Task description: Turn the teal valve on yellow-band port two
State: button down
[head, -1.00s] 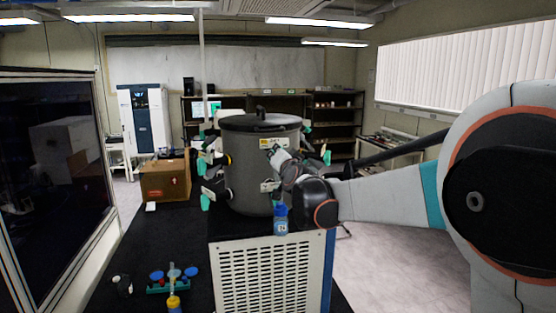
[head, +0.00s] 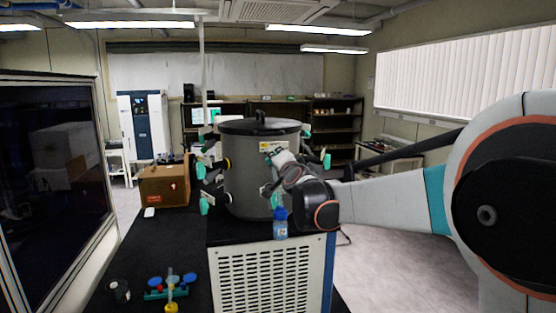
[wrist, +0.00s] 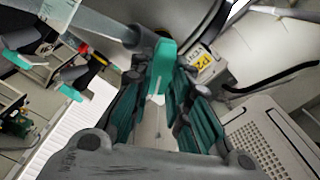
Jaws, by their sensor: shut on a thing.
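The grey drum (head: 242,180) of the freeze dryer stands on its white cabinet, with teal-handled valves around its side. In the wrist view, a teal valve handle (wrist: 160,65) sits by the drum wall at the fingertips of my gripper (wrist: 160,88). The teal-padded fingers are on either side of it and shut on it. In the head view my gripper (head: 270,190) is at the drum's front right, partly hidden by my wrist.
Other teal valves (head: 204,205) stick out on the drum's left. A blue-capped bottle (head: 280,224) stands on the cabinet below my wrist. Open floor lies right of the cabinet.

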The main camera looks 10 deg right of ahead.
jog(key=c, duration=1.5)
grip_release()
jog(key=shift+s, duration=0.1)
jog(key=s, duration=1.2)
jog(key=s+a+f+n+g+y+b, duration=0.1)
jog(key=s+a+f+n+g+b, duration=0.2)
jog(key=s+f+b, duration=0.75)
jog(key=s+a+f+n+g+y+b, duration=0.1)
jog(key=s+f+n+g+b, duration=0.35)
jog(key=f, duration=1.05)
jog(key=s+d+f+n+g+b, duration=0.1)
jog(key=s+f+b, duration=0.2)
jog(key=s+f, duration=0.3)
jog(key=s+d+f+n+g+h+b, duration=0.1)
jog(key=s+f+n+b, duration=0.1)
jog(key=s+f, duration=0.5)
jog(key=s+d+f+n+g+h+b, duration=0.1)
jog(key=s+f+b, duration=0.4)
jog(key=f, duration=0.4)
jog(key=shift+s+d+f+n, duration=0.3)
jog(key=shift+s+d+n, duration=0.05)
jog(key=shift+s, duration=0.3)
